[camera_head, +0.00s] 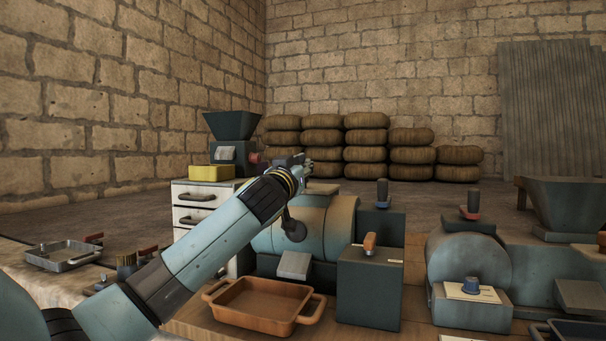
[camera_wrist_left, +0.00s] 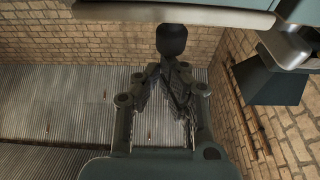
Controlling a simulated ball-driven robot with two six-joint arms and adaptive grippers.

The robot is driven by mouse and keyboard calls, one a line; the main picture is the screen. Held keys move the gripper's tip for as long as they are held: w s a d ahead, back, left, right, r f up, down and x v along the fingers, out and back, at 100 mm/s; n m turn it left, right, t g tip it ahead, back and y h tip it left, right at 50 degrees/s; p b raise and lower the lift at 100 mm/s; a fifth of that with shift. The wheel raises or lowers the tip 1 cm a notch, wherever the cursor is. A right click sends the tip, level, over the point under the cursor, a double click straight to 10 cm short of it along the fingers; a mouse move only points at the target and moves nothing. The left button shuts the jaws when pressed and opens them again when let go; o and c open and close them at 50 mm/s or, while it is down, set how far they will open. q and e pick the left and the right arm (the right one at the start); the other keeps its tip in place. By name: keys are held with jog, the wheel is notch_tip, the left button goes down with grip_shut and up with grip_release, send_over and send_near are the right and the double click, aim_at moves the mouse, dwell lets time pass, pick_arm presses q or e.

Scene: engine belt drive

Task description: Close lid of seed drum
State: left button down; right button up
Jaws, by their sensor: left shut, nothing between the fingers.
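A blue-grey drum (camera_head: 335,222) lies on its side in the middle of the bench, partly behind my left arm. A flat pale surface shows on its top; I cannot tell whether this is its lid or how far the lid is turned. A dark round knob (camera_head: 294,230) shows in front of the drum beside my arm. My left gripper (camera_head: 304,166) is shut and empty, above the drum's upper left side. In the left wrist view its fingers (camera_wrist_left: 172,72) come together below a dark rounded knob (camera_wrist_left: 171,40), under a blue-grey edge. My right gripper is out of view.
A brown tray (camera_head: 258,301) stands in front of the drum. A box with an orange lever (camera_head: 369,275) stands to its right. A second drum (camera_head: 467,268) and a hopper (camera_head: 572,205) are farther right. White drawers (camera_head: 196,200) carry a yellow block (camera_head: 211,173). Sacks (camera_head: 366,138) are stacked behind.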

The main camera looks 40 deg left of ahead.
pick_arm(q)
jog(key=shift+f, duration=0.15)
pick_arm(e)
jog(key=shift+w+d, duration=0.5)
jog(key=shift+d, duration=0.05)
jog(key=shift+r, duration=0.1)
pick_arm(q)
jog(key=shift+r+p, duration=0.4)
jog(key=shift+r, duration=0.1)
jog(key=r+p+v, duration=0.1)
jog(key=r+v, duration=0.1)
jog(key=v, duration=0.7)
jog(key=shift+s, duration=0.35)
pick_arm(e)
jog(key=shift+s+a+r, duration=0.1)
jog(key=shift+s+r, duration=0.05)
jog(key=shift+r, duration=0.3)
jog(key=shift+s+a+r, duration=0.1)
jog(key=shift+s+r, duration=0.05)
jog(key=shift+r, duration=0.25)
